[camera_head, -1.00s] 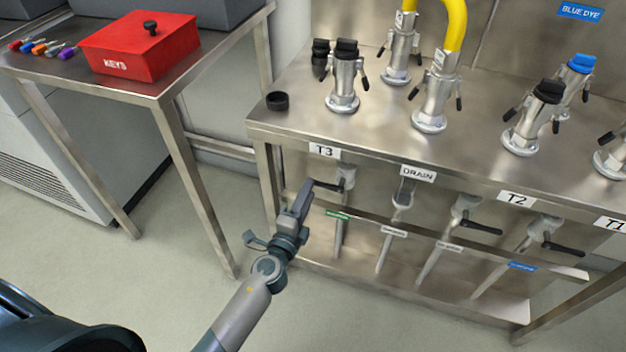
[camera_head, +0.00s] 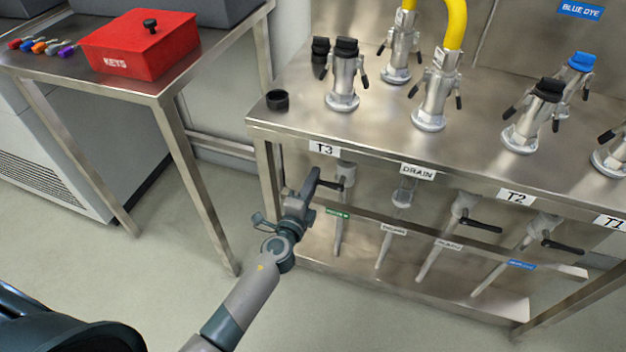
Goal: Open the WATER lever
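Under the steel bench (camera_head: 395,150) several valves with black levers hang on pipes. No label can be read for certain as WATER. The leftmost valve, under the T3 sign (camera_head: 323,148), has a black lever (camera_head: 331,184) pointing left across its pipe, with a green tag (camera_head: 337,213) below. My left gripper (camera_head: 313,180) is at the left end of this lever, its fingers pointing up. The fingers overlap the lever end, and I cannot tell whether they touch it. Their gap is not visible. My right gripper is out of view.
To the right hang the T2 lever (camera_head: 480,226) and the T1 lever (camera_head: 562,248). A steel rail (camera_head: 370,218) runs below the valves. A table with a red KEYS box (camera_head: 140,45) stands left. The floor between is clear.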

